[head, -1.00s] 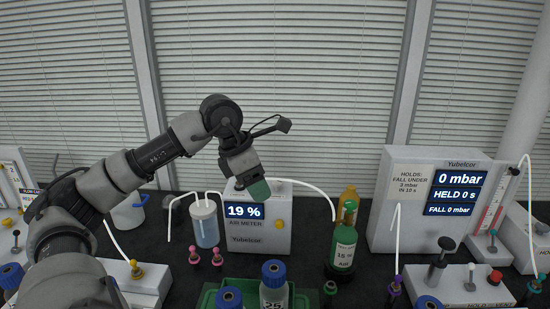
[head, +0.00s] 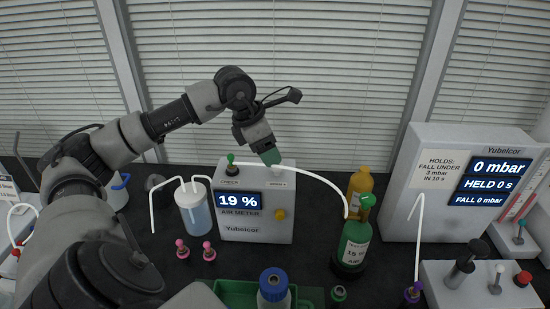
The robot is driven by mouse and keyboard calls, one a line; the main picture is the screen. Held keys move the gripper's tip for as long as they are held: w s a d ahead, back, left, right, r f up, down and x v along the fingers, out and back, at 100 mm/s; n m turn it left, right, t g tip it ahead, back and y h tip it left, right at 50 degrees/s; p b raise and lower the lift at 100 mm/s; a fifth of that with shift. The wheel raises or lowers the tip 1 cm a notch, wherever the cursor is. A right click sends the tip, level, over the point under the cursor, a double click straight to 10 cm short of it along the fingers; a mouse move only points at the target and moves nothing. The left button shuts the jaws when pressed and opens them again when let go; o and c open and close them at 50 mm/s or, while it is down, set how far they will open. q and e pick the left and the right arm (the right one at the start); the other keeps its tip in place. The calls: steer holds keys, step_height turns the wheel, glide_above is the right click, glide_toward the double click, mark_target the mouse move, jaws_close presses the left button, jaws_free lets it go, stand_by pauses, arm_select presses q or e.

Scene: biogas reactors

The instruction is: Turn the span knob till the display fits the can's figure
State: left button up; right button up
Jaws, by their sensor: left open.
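The green can (head: 354,246) stands upright to the right, with a label that reads 15 %. My left gripper (head: 271,157) has green fingertips pointing down, just above or behind the meter's top right in the picture. It is open and looks empty, apart from the knob. My right gripper is not in view.
A white tube (head: 318,173) arches from the meter's top to the can. A water jar (head: 195,215) stands left, a yellow bottle (head: 361,182) behind the can, and a pressure box (head: 443,212) at right.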

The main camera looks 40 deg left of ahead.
mark_target(277, 169)
arm_select(q)
steer(key=x, duration=0.3)
steer(key=shift+w+f+p, duration=0.25)
steer(key=shift+f+p, duration=0.1)
steer(key=shift+f, duration=0.3)
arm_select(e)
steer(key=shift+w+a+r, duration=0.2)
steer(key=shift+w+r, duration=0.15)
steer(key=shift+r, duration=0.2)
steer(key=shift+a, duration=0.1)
arm_select(q)
steer(key=shift+c, duration=1.6)
steer(key=c, duration=0.6)
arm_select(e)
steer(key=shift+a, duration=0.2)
